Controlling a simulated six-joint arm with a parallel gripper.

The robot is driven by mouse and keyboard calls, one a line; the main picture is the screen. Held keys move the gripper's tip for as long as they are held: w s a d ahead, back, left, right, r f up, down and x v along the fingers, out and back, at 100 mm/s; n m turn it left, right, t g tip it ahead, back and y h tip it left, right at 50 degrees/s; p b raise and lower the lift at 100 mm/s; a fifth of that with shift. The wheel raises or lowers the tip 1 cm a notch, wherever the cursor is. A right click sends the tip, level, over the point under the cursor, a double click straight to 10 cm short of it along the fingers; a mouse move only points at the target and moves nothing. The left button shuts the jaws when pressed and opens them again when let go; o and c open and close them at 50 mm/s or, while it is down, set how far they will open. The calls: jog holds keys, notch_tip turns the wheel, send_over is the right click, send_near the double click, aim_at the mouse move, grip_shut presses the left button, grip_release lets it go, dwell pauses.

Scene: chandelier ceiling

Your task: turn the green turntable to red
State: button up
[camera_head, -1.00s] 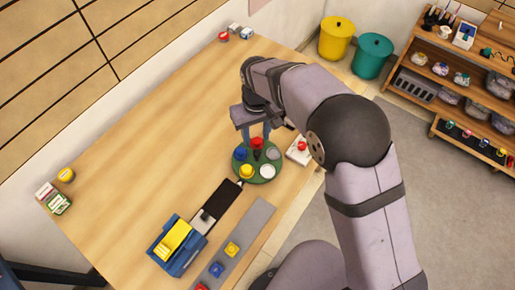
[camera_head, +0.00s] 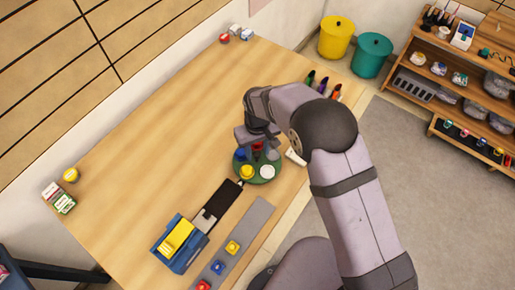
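The green turntable (camera_head: 257,180) sits on the wooden table, right of the middle. A yellow piece (camera_head: 247,172) and a white piece (camera_head: 267,172) show on its near side. A blue piece (camera_head: 240,154) is at its left, and a red piece (camera_head: 257,147) is at its far side, partly hidden by my gripper. My gripper (camera_head: 257,147) points down over the far part of the turntable, close to the red piece. Its fingertips are hard to make out, so I cannot tell whether it is open or touches the red piece.
A white box (camera_head: 294,156) stands right of the turntable, partly hidden by my arm. A dark strip (camera_head: 217,205) leads to a blue-and-yellow device (camera_head: 179,243). A grey strip (camera_head: 240,232) carries yellow, blue and red pieces. Several markers (camera_head: 323,84) stand at the back right.

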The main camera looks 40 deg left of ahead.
jog(key=shift+f, duration=0.1)
grip_shut()
